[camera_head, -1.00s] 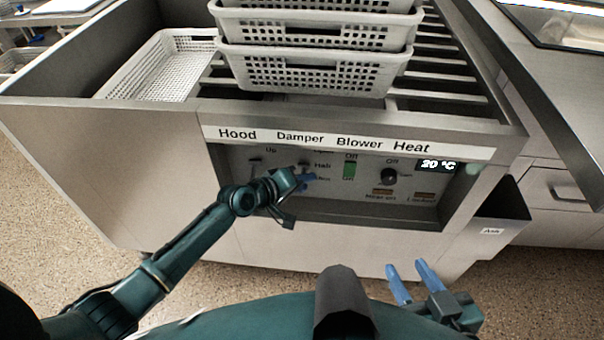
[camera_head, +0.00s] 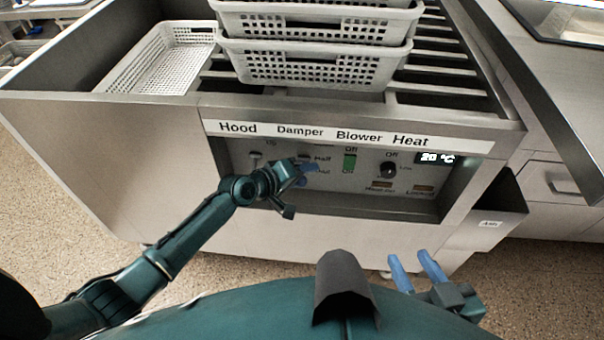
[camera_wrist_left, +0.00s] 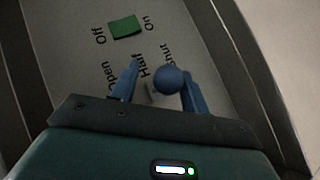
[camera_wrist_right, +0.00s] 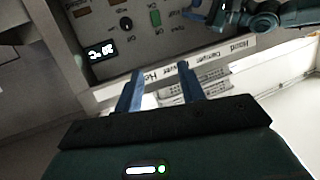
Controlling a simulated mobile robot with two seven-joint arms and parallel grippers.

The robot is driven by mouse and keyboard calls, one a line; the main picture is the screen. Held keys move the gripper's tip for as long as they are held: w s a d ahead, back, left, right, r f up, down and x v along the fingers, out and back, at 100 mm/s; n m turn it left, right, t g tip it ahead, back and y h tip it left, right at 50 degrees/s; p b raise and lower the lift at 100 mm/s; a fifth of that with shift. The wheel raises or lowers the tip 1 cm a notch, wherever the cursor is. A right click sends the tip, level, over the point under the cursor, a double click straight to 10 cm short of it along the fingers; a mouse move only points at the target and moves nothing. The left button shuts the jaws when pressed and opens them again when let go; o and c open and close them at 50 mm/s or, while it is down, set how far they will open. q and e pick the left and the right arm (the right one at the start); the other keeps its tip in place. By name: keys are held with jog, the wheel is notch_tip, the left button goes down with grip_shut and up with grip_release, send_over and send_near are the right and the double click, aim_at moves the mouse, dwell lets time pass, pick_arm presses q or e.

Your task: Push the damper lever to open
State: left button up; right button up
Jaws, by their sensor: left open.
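The damper lever's round knob (camera_wrist_left: 170,80) shows in the left wrist view, close to the Half and Shut labels. My left gripper (camera_wrist_left: 158,74) is open, with one finger on each side of the knob in that view. The knob looks nearer the right-hand finger; I cannot tell whether they touch. In the head view my left gripper (camera_head: 306,173) is at the panel under the Damper label and largely hides the lever. My right gripper (camera_head: 409,259) is open and empty, low in front of the cabinet, well away from the lever.
The control panel (camera_head: 335,195) is recessed below a label strip (camera_head: 345,138). The hood lever (camera_head: 256,160) is left of the damper; the green blower switch (camera_head: 349,162) and heat knob (camera_head: 388,169) are to its right. Perforated baskets (camera_head: 315,66) are stacked above.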

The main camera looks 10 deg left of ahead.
pick_arm(q)
jog(key=shift+s+a+r, duration=0.15)
jog(key=shift+a+r, duration=0.05)
jog(key=p+v, duration=0.3)
jog(key=v, duration=0.9)
jog(key=shift+s+a, duration=0.2)
jog(key=shift+s, duration=0.1)
pick_arm(e)
jog(key=shift+w+a+g, duration=0.35)
jog(key=shift+a+g, duration=0.05)
pick_arm(q)
jog(key=shift+c, duration=0.5)
pick_arm(e)
jog(key=shift+f, duration=0.1)
